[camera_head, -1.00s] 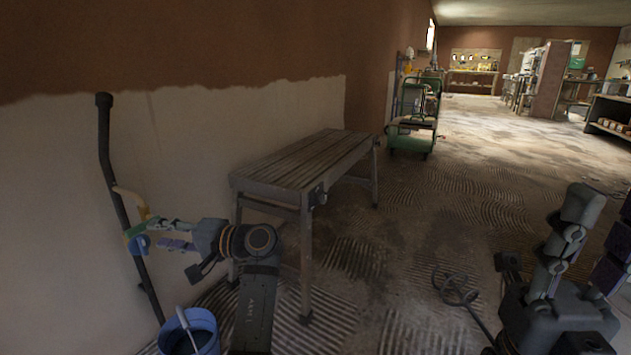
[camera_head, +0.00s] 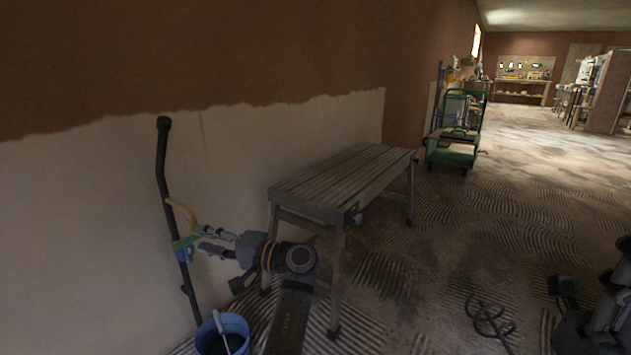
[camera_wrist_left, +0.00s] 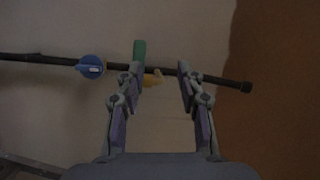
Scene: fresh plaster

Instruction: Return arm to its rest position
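My left gripper (camera_head: 200,242) is at the left of the head view, in front of a dark pole (camera_head: 161,155) that leans on the wall. In the left wrist view the gripper (camera_wrist_left: 160,70) is open, its two fingers apart with no object between their pads. The pole (camera_wrist_left: 215,78) runs across behind the fingertips. A yellow piece (camera_wrist_left: 152,78), a green piece (camera_wrist_left: 139,49) and a blue knob (camera_wrist_left: 90,66) sit along it. My right arm (camera_head: 605,315) is cut off by the right edge of the head view, and its fingers cannot be made out.
A slatted wooden workbench (camera_head: 345,178) stands by the wall, beside my left arm. A blue bucket (camera_head: 236,324) with a light handle in it stands below. A green cart (camera_head: 452,152) is further back.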

